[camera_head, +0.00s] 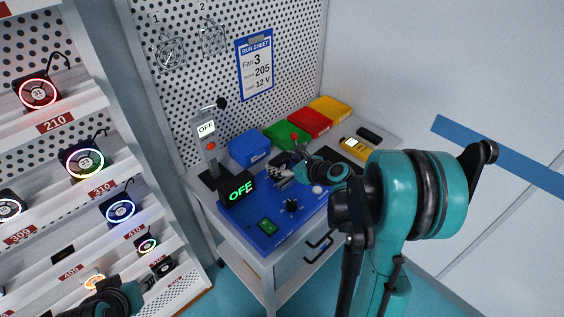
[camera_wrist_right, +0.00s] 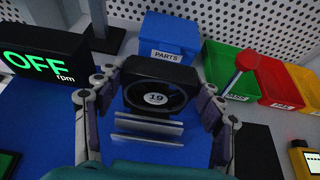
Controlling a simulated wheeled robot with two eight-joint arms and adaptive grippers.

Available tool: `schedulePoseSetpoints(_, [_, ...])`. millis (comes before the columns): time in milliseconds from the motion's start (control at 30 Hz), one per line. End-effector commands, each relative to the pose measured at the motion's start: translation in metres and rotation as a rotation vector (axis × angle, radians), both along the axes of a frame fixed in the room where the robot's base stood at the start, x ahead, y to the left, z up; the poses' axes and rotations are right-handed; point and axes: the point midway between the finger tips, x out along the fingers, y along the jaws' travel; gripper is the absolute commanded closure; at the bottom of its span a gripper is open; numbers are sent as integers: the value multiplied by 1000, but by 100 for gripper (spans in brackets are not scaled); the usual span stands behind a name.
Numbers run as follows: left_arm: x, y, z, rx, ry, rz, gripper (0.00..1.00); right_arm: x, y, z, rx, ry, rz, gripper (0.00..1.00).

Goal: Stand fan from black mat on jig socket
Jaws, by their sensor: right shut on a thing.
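A small black fan (camera_wrist_right: 150,78) with a round hub marked 19 is between the fingers of my right gripper (camera_wrist_right: 152,101), which is shut on its sides. The jig socket (camera_wrist_right: 147,131) shows as two silver rails on the blue tester (camera_head: 268,224), just below the fan in the right wrist view. I cannot tell whether the fan touches the rails. In the head view my right gripper (camera_head: 283,175) is over the blue tester, and the fan is mostly hidden there. The black mat (camera_wrist_right: 258,152) is to the right. My left gripper (camera_head: 146,285) is small and partly hidden at lower left.
An OFF rpm display (camera_wrist_right: 44,62) stands left of the gripper. Blue (camera_head: 249,148), green (camera_head: 286,134), red (camera_head: 310,121) and yellow (camera_head: 330,107) bins line the back. A yellow meter (camera_head: 356,147) lies right. Shelves with lit fans are left.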

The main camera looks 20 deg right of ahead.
Motion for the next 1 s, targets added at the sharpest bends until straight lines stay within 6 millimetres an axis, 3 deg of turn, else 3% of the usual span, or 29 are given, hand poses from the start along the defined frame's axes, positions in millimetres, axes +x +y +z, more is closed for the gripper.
schedulePoseSetpoints(1000, [0, 0, -12, 0, 0, 0, 60, 0, 0, -11, 0, 0, 0, 52])
